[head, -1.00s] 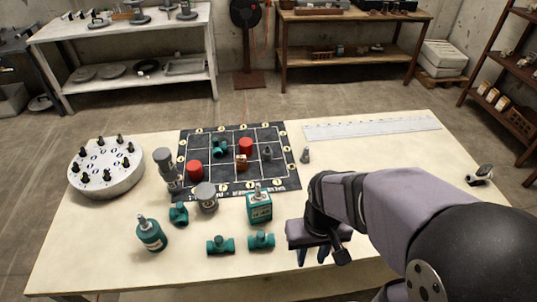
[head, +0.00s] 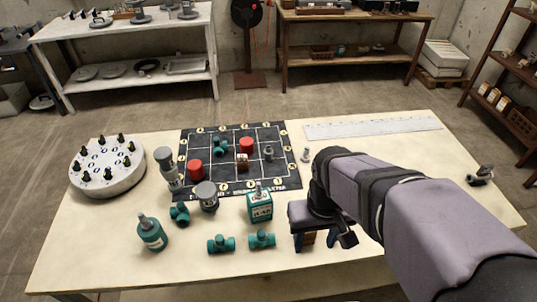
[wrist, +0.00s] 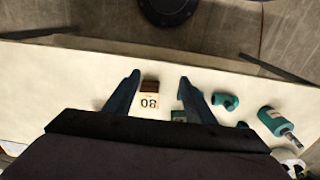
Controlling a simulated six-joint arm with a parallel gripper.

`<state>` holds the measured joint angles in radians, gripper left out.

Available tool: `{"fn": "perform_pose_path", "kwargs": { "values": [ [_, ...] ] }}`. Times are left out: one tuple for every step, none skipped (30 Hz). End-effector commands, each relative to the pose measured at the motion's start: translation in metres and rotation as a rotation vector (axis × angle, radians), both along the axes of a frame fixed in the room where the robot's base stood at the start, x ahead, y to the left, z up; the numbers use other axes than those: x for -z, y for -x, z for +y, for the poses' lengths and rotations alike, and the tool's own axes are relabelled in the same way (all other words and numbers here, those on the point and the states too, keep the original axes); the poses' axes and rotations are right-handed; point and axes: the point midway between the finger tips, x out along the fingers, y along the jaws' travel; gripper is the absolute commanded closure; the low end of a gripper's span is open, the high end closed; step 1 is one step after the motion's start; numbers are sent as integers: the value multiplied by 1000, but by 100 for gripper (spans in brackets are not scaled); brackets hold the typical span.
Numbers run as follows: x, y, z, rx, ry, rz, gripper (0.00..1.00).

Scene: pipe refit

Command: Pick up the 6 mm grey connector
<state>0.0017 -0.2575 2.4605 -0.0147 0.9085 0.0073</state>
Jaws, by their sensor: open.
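Two small grey fittings could be the connector: one (head: 268,153) stands on the right of the black gridded mat (head: 215,181), the other (head: 305,156) on bare table just right of the mat. I cannot read a size on either. My gripper (head: 314,241) is open and pointing down near the table's front edge, well in front of both. In the wrist view the open fingers (wrist: 160,76) frame a small brown block with a white face marked "80" (wrist: 149,100). I cannot tell contact. Neither small grey fitting is clear in the wrist view.
Left of my gripper are a teal labelled box (head: 260,207), teal tees (head: 221,244) and a teal bottle (head: 151,234). A round grey rack (head: 108,180) is far left, a ruler (head: 372,127) at the back.

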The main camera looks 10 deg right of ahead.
Motion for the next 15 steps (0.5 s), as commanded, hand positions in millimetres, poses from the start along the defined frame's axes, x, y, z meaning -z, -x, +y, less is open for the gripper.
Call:
{"fn": "perform_pose_path", "kwargs": {
  "values": [
    [5, -11, -4, 3, 12, -20, 50],
    [6, -17, -6, 3, 19, -37, 50],
    [7, -27, -9, 6, 28, -60, 50],
    [7, -34, -11, 7, 34, -79, 50],
    [8, -42, -13, 7, 42, -98, 50],
    [9, -53, -16, 8, 51, -125, 50],
    [10, -62, -18, 7, 58, -146, 50],
    [10, -72, -20, 8, 65, -172, 50],
    [11, -85, -24, 7, 74, -204, 50],
    [12, -96, -26, 6, 81, -233, 50],
    [12, -108, -28, 5, 87, -262, 50],
    [13, -125, -31, 1, 95, -305, 50],
    [13, -139, -34, -2, 101, -342, 50],
    [14, -153, -36, -6, 105, -378, 50],
    [14, -174, -38, -15, 110, -434, 50]
  ]
}}
